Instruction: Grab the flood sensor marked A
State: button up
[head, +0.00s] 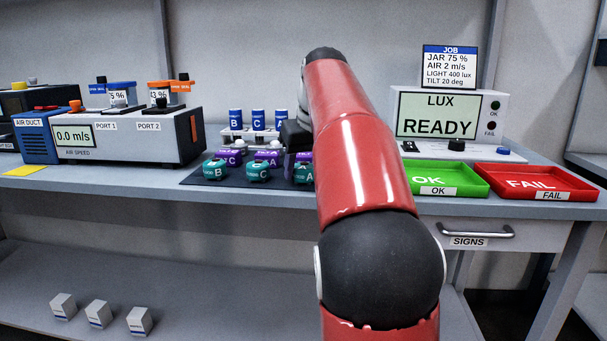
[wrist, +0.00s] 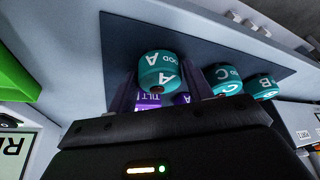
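The flood sensor marked A is a teal round sensor with a white A. It sits on the dark mat (wrist: 115,35) and shows in the middle of the wrist view (wrist: 160,70). In the head view the same sensor (head: 303,174) is partly hidden by my red arm. My gripper (wrist: 164,78) is open, with one finger toward each side of sensor A. I cannot tell that either finger touches it. Teal sensors C (head: 258,172) and B (head: 215,170) stand in the same row to its left in the head view.
Purple tilt sensors (head: 267,157) stand close behind the teal row, and a rack holds blue sensors (head: 257,120) behind them. A green OK tray (head: 476,194) and a red FAIL tray (head: 580,195) are to the right. The air speed tester (head: 130,135) stands left.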

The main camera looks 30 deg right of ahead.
jog(key=c, duration=0.6)
jog(key=shift+r, duration=0.2)
